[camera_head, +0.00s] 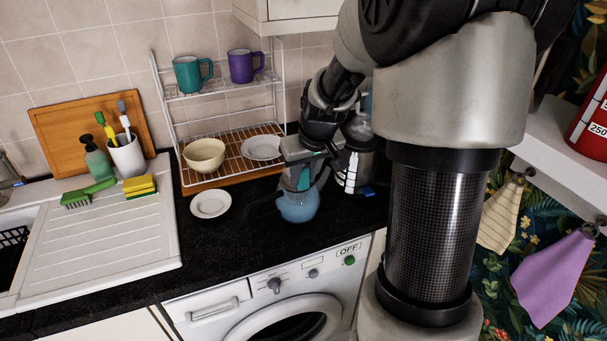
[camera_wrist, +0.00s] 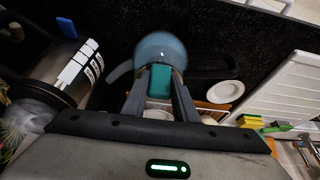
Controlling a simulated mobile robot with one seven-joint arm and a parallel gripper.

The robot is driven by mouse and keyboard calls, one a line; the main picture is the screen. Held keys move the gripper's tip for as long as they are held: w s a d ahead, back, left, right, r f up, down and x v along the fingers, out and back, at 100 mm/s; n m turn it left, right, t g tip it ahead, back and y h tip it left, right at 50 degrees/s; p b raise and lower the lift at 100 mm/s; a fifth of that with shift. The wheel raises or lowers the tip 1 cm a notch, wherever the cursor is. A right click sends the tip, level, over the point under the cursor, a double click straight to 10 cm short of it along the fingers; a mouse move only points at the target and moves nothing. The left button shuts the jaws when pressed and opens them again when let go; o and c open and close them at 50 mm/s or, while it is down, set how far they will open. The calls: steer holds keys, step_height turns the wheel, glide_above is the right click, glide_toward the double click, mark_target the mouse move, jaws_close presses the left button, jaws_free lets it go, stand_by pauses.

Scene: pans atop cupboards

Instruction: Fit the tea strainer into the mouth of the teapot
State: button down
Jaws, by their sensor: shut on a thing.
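The blue rounded teapot (camera_head: 298,207) stands on the black worktop near its front edge, above the washing machine. It also shows in the wrist view (camera_wrist: 160,48), just beyond the fingertips. My gripper (camera_head: 301,181) points down over the teapot's mouth, its fingers shut on a teal piece (camera_wrist: 160,82), apparently part of the tea strainer. The strainer's bowl is not visible, and the fingers hide the teapot's mouth. I cannot tell whether the strainer touches the rim or sits in it.
A metal canister (camera_head: 354,170) stands close right of the teapot. A small white saucer (camera_head: 211,204) lies to the left. A wire rack behind holds a cream bowl (camera_head: 204,155), a plate (camera_head: 261,147) and two mugs.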

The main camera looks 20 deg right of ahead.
steer(key=shift+f, duration=0.3)
steer(key=c, duration=1.3)
jaws_free()
steer(key=shift+c, duration=0.2)
steer(key=v, duration=1.7)
steer(key=shift+r+p, duration=0.25)
steer(key=shift+p, duration=0.05)
